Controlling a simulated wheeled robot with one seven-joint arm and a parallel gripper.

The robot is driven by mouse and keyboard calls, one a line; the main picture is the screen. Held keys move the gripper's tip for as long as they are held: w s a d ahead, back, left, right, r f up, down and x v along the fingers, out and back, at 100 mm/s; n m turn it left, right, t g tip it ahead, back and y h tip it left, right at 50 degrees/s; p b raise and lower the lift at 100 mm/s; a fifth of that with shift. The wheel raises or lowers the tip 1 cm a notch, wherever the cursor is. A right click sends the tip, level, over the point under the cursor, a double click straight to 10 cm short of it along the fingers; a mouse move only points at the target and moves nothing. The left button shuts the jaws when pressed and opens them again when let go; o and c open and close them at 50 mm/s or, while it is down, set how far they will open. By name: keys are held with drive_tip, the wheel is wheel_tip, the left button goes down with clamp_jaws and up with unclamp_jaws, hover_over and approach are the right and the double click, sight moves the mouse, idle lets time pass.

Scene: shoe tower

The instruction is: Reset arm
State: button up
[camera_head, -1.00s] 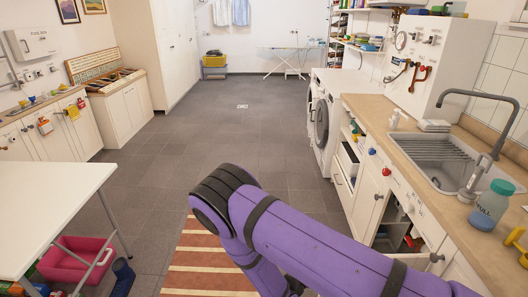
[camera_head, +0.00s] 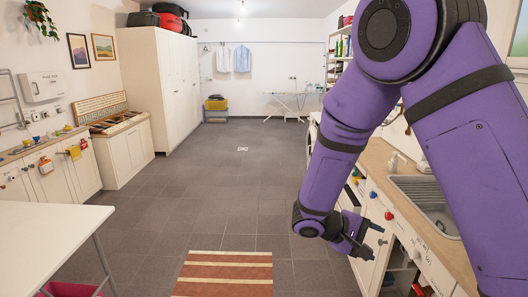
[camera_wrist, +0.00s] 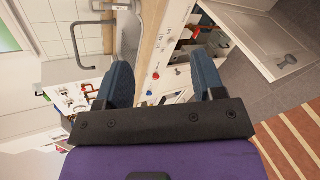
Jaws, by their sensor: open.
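My purple arm reaches across the right side of the head view, folded with its elbow high. My gripper (camera_head: 366,240) hangs at the lower right, in front of the counter's cabinet fronts. In the wrist view my gripper (camera_wrist: 165,85) shows two blue fingers held wide apart with nothing between them. The wrist view is rolled sideways, with the counter edge and cabinet fronts beyond the fingers.
The counter with its sink (camera_head: 424,196) runs along the right, partly hidden by my arm. A white table (camera_head: 45,235) stands at the near left. A striped rug (camera_head: 224,275) lies ahead on the grey floor. The middle of the floor is clear.

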drive_tip(key=s+d+r+m+t+y, duration=0.2)
drive_tip(key=s+r+y, duration=0.4)
drive_tip(key=s+r, duration=0.5)
drive_tip(key=s+d+r+m+t+y, duration=0.2)
drive_tip(key=s+r+y, duration=0.4)
drive_tip(key=s+r, duration=0.5)
drive_tip(key=shift+s+r+m+t+y, duration=0.2)
drive_tip(key=shift+r+m+t+y, duration=0.25)
drive_tip(key=shift+r+m, duration=0.3)
drive_tip(key=shift+d, duration=0.15)
idle(0.8)
